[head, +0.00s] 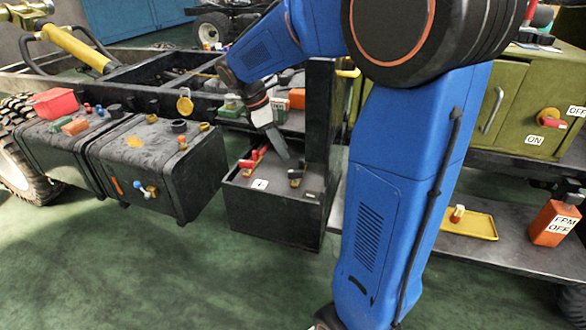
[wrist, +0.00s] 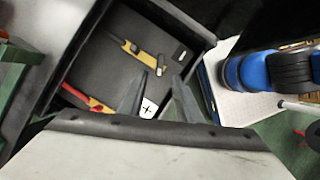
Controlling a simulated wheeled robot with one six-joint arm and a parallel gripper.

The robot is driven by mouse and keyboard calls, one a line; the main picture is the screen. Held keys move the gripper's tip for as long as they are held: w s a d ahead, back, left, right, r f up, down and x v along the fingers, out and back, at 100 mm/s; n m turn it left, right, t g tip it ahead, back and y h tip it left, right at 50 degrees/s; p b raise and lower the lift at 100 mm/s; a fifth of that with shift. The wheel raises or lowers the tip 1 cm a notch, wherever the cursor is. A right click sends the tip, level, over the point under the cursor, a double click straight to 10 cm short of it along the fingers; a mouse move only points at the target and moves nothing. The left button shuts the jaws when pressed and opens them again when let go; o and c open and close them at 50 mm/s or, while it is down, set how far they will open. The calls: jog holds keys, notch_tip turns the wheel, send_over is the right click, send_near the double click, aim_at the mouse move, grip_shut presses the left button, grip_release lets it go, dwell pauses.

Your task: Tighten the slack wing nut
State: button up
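My gripper (head: 284,152) points down over a dark open-topped battery box (head: 265,218) beside the truck frame. In the wrist view its two grey fingers (wrist: 158,92) stand apart with nothing between them. A brass-yellow fitting with a small grey part (wrist: 137,52) lies beyond the fingertips in that view. It shows as a brass piece (head: 296,177) at the right of the box in the head view. A red-and-brass fitting (head: 252,161) sits at the left, near a white "+" label (head: 260,184). I cannot tell which fitting bears the slack wing nut.
Two dark tanks with caps and small valves (head: 150,165) stand left of the box. A dark upright post (head: 320,130) rises close at its right. A bench with a yellow tray (head: 470,223) and an orange bottle (head: 553,224) is at the right. The green floor in front is clear.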

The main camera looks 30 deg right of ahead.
aim_at(295, 170)
jog(key=x, duration=0.9)
grip_shut()
